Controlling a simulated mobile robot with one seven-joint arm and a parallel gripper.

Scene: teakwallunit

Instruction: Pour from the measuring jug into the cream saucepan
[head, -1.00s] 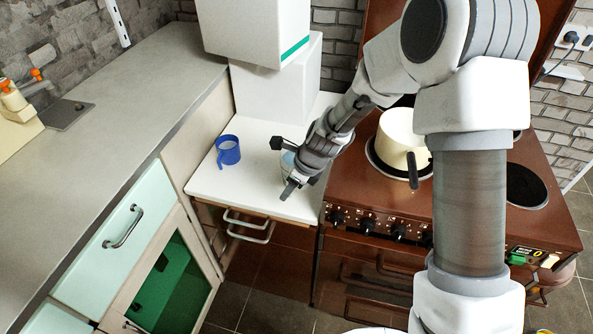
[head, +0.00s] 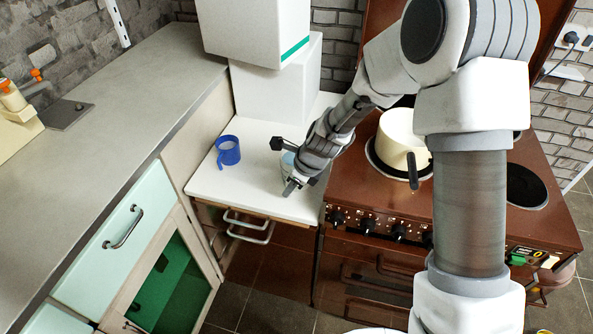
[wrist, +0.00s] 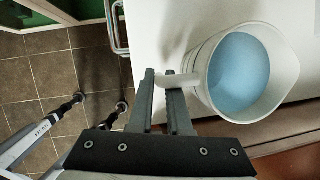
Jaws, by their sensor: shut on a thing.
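The measuring jug (wrist: 240,75) is a pale, see-through jug with light blue liquid in it. In the wrist view its handle (wrist: 180,80) lies between the two fingers of my gripper (wrist: 168,85), which is shut on it. In the head view the jug (head: 288,161) is mostly hidden behind my gripper (head: 292,186), over the white worktop.
White boxes (head: 275,85) are stacked behind. The brown cooker (head: 545,225) adjoins the worktop on the right. A grey counter (head: 120,115) runs along the left.

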